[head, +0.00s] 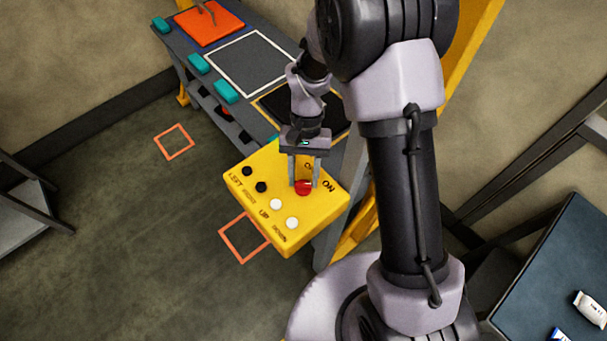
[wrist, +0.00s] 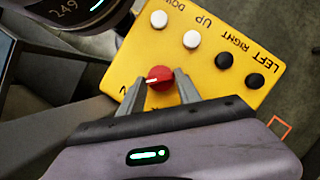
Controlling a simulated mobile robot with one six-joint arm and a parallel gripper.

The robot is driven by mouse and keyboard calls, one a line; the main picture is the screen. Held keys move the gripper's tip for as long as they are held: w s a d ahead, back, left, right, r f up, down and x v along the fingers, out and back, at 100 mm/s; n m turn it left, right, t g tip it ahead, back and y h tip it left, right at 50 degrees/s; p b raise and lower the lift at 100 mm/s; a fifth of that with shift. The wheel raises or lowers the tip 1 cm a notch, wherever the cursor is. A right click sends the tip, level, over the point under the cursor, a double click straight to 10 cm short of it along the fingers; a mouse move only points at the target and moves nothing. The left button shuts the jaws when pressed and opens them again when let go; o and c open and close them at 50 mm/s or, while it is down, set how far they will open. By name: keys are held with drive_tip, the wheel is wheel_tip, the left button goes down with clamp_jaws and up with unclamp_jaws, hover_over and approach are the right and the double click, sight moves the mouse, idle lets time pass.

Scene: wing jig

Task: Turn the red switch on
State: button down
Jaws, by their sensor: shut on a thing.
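The red switch (head: 303,187) is a round red knob on the yellow control box (head: 325,205), near the "ON" label. It also shows in the wrist view (wrist: 159,77), with a white mark on its left side. My gripper (head: 303,184) comes down over the box from above. In the wrist view my gripper (wrist: 160,90) has one finger on each side of the red knob, shut on it. The lettering beside the knob is partly hidden by my gripper, so I cannot tell the full switch setting.
The box also carries two black buttons (head: 247,171) and two white buttons (head: 292,223). A workbench with a dark panel (head: 250,62), an orange sheet (head: 208,22) and teal blocks (head: 227,91) stands behind. A dark table (head: 560,260) stands at the right. Open floor lies at the left.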

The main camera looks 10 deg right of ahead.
drive_tip(key=c, duration=0.8)
unclamp_jaws()
drive_tip(key=shift+c, duration=0.2)
drive_tip(key=shift+r, duration=0.1)
drive_tip(key=p+v, duration=0.3)
drive_tip(key=v, duration=1.4)
drive_tip(key=shift+p, duration=0.3)
drive_tip(key=shift+r, duration=0.1)
